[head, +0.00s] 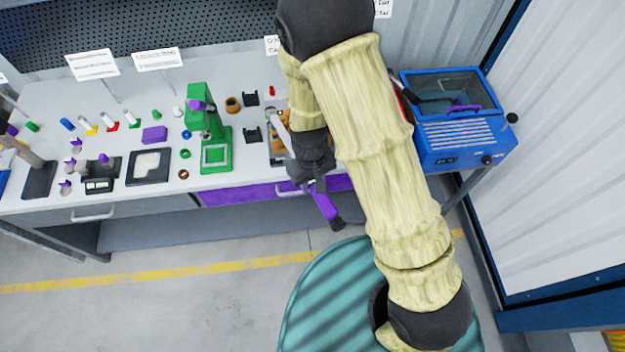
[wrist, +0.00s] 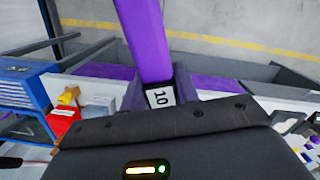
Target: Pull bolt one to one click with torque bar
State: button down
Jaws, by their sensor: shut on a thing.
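My gripper (head: 312,184) is shut on the torque bar (head: 326,207), which has a purple handle with a dark end. The bar slants over the bench's front edge, handle end toward the floor. In the wrist view the purple bar (wrist: 145,38) stands between my gripper's fingers (wrist: 160,92), with a white "10" label at the grip. My wrist and arm hide much of the fixture. I cannot make out bolt one or whether the bar's far end sits on it.
A green press (head: 216,155) stands left of the fixture on the grey bench (head: 115,195). A blue machine with an open bin (head: 455,140) stands at the right. Small parts and signs fill the left bench. Floor in front is clear.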

jog(key=shift+f+b, duration=1.85)
jog(key=shift+f, duration=0.65)
jog(key=shift+a, duration=0.1)
jog(key=shift+s+a+m+y+p, duration=0.25)
jog(key=shift+s+a+m+p, duration=1.2)
jog(key=shift+a, duration=3.15)
jog(key=shift+s+a+m+y+p, duration=0.25)
jog(key=shift+s+a+m+p, duration=0.3)
jog(key=shift+a+m+p, duration=2.9)
jog(key=shift+d+n+b, duration=2.1)
jog(key=shift+d+b, duration=0.35)
